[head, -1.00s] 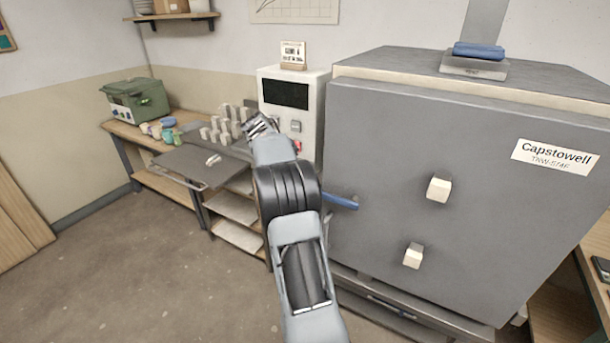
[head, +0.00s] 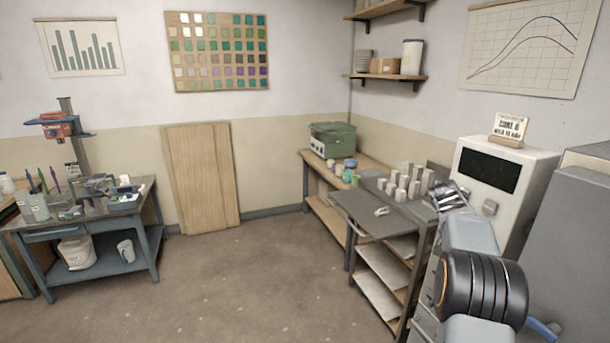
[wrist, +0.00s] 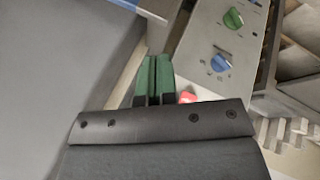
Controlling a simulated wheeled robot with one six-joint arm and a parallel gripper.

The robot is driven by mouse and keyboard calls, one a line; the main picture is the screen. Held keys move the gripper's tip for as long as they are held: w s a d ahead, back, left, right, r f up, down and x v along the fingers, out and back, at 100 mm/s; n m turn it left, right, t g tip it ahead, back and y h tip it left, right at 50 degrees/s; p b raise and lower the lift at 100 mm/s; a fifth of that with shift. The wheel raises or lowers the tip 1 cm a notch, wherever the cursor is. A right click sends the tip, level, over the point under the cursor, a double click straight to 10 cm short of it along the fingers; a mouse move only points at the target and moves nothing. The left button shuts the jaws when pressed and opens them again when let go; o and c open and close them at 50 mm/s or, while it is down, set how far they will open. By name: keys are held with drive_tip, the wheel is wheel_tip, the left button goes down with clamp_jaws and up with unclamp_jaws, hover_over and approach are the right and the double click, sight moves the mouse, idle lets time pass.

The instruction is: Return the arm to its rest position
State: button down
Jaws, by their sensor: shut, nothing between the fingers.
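My arm reaches up from the lower right of the head view. My gripper (head: 448,193) is at its end, in front of the lower left of the white control box. In the wrist view the two green fingers (wrist: 153,78) lie side by side, shut with nothing between them. The wrist view also shows a panel (wrist: 200,40) with a green knob (wrist: 233,18) and a blue knob (wrist: 221,62), and a red button (wrist: 188,97) partly behind the gripper body.
The control box (head: 505,170) and the grey kiln (head: 580,245) stand close by my arm. A rack (head: 385,222) with several pale blocks on top is left of the gripper. A blue-grey workbench (head: 85,225) stands far left. The middle floor (head: 235,285) is clear.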

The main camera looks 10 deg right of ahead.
drive_tip(key=s+a+f+n+y, duration=0.1)
drive_tip(key=a+f+n+y, duration=0.1)
drive_tip(key=a+f, duration=0.25)
drive_tip(key=s+a+n+t+y, duration=0.1)
drive_tip(key=s+a+n+t, duration=0.1)
drive_tip(key=s+a, duration=0.4)
drive_tip(key=s+a+r+n+t+y, duration=0.1)
drive_tip(key=s+a+n+t, duration=0.1)
drive_tip(key=s+a, duration=0.5)
drive_tip(key=s+a+r+n+t+y, duration=0.1)
drive_tip(key=s+a+n, duration=0.3)
drive_tip(key=a, duration=1.2)
drive_tip(key=shift+s+r+t+y, duration=0.2)
drive_tip(key=shift+s+t+y, duration=0.3)
drive_tip(key=shift+s+t, duration=0.55)
drive_tip(key=shift+s+g, duration=0.2)
drive_tip(key=shift+g, duration=0.05)
